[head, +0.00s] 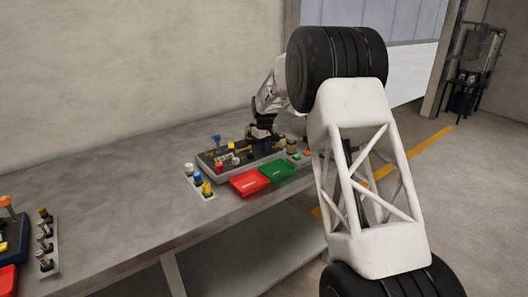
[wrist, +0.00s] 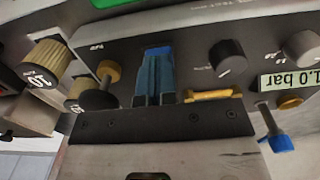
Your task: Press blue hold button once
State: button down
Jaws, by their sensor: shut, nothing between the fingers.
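My gripper (head: 262,134) is small and dark in the head view. It is low over the middle of the dark control panel (head: 205,163) at the back of the bench, shut and empty.
Beside the blue patch are a yellow-and-black knob (wrist: 96,92), a yellow handle (wrist: 213,95) and a black knob (wrist: 227,57). A blue-tipped lever (wrist: 278,140) sticks out at right. Red (head: 249,182) and green (head: 279,171) trays lie before the panel. The bench's middle is clear.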

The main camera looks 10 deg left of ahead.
notch_tip(320, 180, up, 12)
dwell(2.0)
dwell(0.3)
jog(key=s+d+r+m, duration=0.2)
jog(key=s+d+r, duration=0.3)
jog(key=s+d, duration=0.4)
jog(key=s+d+r+m+t, duration=0.1)
jog(key=s+d+r, duration=0.4)
jog(key=s, duration=0.7)
jog(key=s+d+r+m, duration=0.2)
jog(key=s+d+r, duration=0.2)
jog(key=s+d, duration=0.55)
jog(key=s+d+f+m, duration=0.1)
jog(key=s+d+f, duration=0.2)
jog(key=s, duration=0.9)
jog(key=s+d+f+m+t, duration=0.1)
jog(key=s+d+f, duration=0.2)
jog(key=s, duration=0.9)
jog(key=s+d+f+m, duration=0.2)
jog(key=s+d+f, duration=0.2)
jog(key=s, duration=0.8)
jog(key=shift+s+d+t, duration=0.2)
jog(key=shift+d+t, duration=0.05)
jog(key=shift+t, duration=0.05)
